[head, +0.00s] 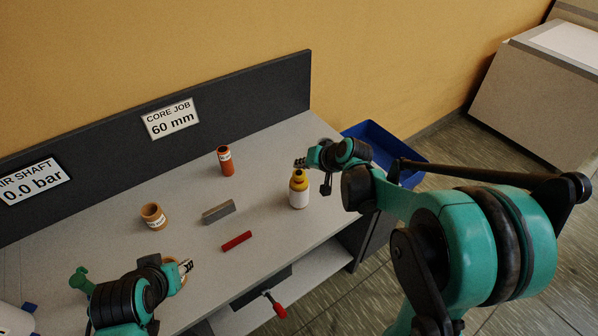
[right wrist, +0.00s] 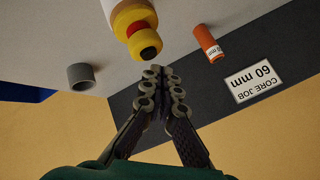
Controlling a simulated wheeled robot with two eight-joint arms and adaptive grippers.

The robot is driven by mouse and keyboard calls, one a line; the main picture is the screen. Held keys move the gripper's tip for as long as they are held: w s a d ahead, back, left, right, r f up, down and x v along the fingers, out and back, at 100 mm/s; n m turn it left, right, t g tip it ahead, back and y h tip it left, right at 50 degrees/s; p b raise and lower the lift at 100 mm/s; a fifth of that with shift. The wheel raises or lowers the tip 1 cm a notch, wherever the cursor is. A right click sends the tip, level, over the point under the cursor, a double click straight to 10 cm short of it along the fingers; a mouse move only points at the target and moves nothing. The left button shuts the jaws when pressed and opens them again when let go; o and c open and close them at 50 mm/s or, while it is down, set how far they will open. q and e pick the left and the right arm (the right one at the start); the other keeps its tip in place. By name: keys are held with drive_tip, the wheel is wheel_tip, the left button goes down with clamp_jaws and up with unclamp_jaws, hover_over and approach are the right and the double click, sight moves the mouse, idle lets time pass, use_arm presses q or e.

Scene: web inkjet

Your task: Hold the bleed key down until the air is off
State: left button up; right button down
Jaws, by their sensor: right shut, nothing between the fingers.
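The sign (head: 33,181) at the far left of the back panel is cut by the picture edge and reads "IR SHAFT 0.0 bar". I cannot make out a bleed key for certain. My left gripper (head: 187,267) is low over the front left of the bench, beside a partly hidden orange ring (head: 173,286); its opening is unclear. My right gripper (head: 300,163) is shut and empty, just above and behind a white bottle with a yellow top (head: 299,190). In the right wrist view the shut fingertips (right wrist: 160,76) are close to the bottle (right wrist: 131,20), apparently not gripping it.
A red-handled tool (head: 276,305) is at the front edge. A blue bin (head: 372,133) stands beyond the right end.

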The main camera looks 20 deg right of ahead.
sight(301, 173)
drive_tip(key=shift+f+b, duration=0.3)
drive_tip(key=shift+f, duration=0.1)
drive_tip(key=shift+f+b, duration=0.35)
drive_tip(key=shift+f, duration=0.1)
idle(0.5)
drive_tip(key=shift+r, duration=0.2)
idle(2.4)
drive_tip(key=shift+r+p, duration=0.7)
drive_tip(key=shift+r, duration=0.05)
wheel_tip(301, 173, up, 5)
drive_tip(key=p, duration=0.4)
idle(0.3)
